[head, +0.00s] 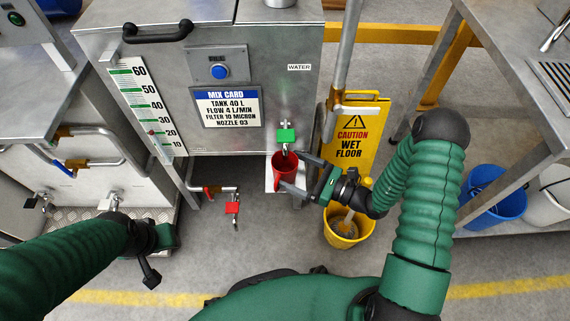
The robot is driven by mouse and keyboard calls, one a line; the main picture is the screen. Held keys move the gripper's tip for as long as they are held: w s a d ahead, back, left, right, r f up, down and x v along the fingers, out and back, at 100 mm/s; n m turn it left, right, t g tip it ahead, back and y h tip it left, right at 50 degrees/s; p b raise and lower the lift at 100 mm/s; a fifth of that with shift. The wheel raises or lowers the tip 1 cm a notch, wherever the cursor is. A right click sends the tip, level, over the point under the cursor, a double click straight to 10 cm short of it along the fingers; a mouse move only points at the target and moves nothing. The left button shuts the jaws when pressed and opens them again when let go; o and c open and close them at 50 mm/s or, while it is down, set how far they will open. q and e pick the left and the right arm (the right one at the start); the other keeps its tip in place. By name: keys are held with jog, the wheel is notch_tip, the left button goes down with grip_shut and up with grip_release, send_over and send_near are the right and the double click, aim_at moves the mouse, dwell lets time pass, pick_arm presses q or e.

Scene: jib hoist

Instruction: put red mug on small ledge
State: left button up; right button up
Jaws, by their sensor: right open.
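The red mug (283,166) is below the tap with the green tag on the steel tank's front, its open top facing up. The small ledge (269,184) is a pale plate under that tap. The mug overlaps it in the picture, and I cannot tell for sure whether its base rests on it. My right gripper (290,171) reaches in from the right with its jaws apart, one finger by the mug's rim and the other across its lower side. My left gripper (151,256) is low at the left, away from the mug, and its jaws do not show clearly.
The steel tank (250,135) stands behind the ledge. A yellow wet floor sign (357,135) and a yellow bucket (343,232) are close to my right gripper. A red-tagged valve (232,208) hangs to the left. Blue (490,205) and white buckets stand at the right.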

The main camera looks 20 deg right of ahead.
jog(key=p+v, duration=0.2)
jog(key=v, duration=0.7)
jog(key=s+a+r+n+g+h, duration=0.1)
jog(key=s+a+n+g+h, duration=0.1)
jog(key=s+a+n+g, duration=0.35)
jog(key=s+a+n+g+h, duration=0.2)
jog(key=s+a+n+g, duration=0.1)
jog(key=s+n+g, duration=0.55)
jog(key=w+d+r+n+t+h, duration=0.4)
jog(key=n+h, duration=0.5)
jog(key=n, duration=0.4)
jog(key=w+d+r, duration=0.1)
jog(key=w+r, duration=0.1)
jog(key=w, duration=0.1)
jog(key=shift+w+d, duration=0.2)
jog(key=shift+d, duration=0.15)
